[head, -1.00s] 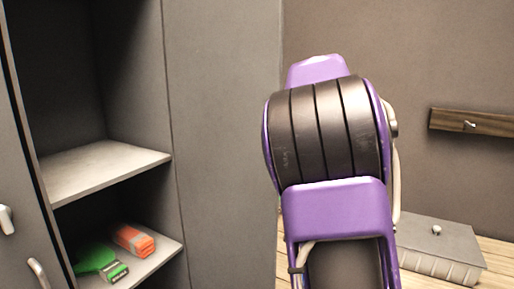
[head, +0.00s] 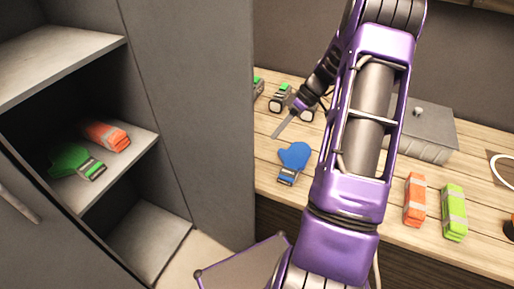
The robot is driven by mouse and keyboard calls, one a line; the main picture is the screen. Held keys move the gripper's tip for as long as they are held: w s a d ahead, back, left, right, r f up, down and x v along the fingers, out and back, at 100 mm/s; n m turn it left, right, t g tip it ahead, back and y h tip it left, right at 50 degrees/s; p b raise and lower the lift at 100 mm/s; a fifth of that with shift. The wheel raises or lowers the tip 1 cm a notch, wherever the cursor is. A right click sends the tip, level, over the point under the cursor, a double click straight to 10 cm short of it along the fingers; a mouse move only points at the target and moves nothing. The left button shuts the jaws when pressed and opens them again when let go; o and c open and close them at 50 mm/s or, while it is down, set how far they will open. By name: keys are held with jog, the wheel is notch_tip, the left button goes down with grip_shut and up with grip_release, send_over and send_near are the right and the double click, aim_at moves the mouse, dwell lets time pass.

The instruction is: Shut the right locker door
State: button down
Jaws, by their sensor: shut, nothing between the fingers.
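The grey locker stands open at the left of the head view, showing its shelves. A plain grey panel (head: 205,110) stands at the right of the opening and looks like the right door, swung outward. I see no handle on it. Another grey panel (head: 25,255), with a metal handle (head: 20,205), is at the lower left. My purple arm rises in front and bends over at the top. My gripper (head: 283,126) is small and far off, shut and empty, above the worktable and to the right of the grey panel, apart from it.
Green and orange items (head: 105,135) lie on a locker shelf (head: 140,150). The wooden worktable (head: 465,255) holds a blue mitt-shaped item (head: 294,155), orange (head: 415,200) and green (head: 454,212) blocks and a lidded grey box (head: 425,132). Pale floor (head: 205,265) shows below the panel.

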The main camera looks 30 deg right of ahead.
aim_at(253, 162)
jog(key=a+f, duration=0.2)
jog(key=a, duration=0.1)
jog(key=a+f, duration=0.3)
jog(key=s+a+f, duration=0.1)
jog(key=a+f, duration=0.1)
jog(key=a, duration=0.1)
jog(key=shift+s+a+f, duration=0.1)
jog(key=shift+f, duration=0.25)
